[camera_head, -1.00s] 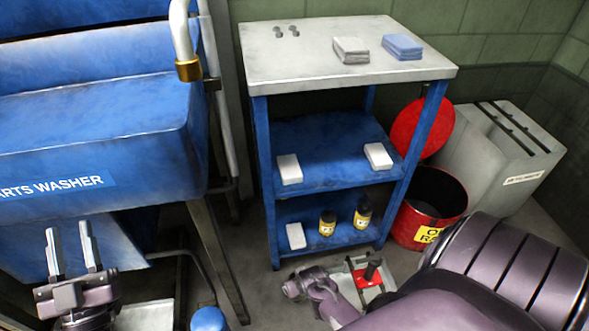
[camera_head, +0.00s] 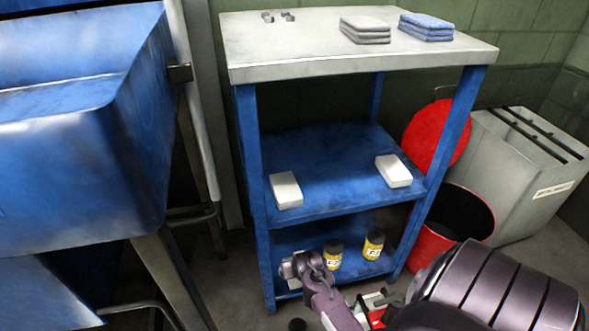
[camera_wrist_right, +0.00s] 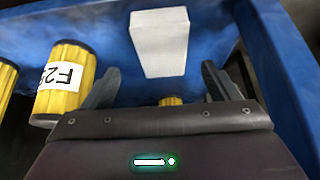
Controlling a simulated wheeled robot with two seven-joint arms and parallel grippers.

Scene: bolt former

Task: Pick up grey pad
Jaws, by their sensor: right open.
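The grey pad (camera_head: 365,31) looks like a folded stack of grey cloth. It lies on the light top of the shelf unit (camera_head: 300,62), left of a similar blue stack (camera_head: 427,27). My right gripper (camera_wrist_right: 162,70) is open in the right wrist view, its fingers apart with nothing held. A white block (camera_wrist_right: 160,35) shows beyond the fingers, and yellow containers (camera_wrist_right: 68,80) stand to the left. In the head view my right arm is low in front of the unit, well below the grey pad. My left gripper is out of view.
Small dark metal pieces (camera_head: 278,17) lie on the top's left. White blocks (camera_head: 286,190) (camera_head: 393,171) rest on the middle shelf. Yellow-labelled bottles (camera_head: 373,243) stand on the lower shelf. The top's front is clear.

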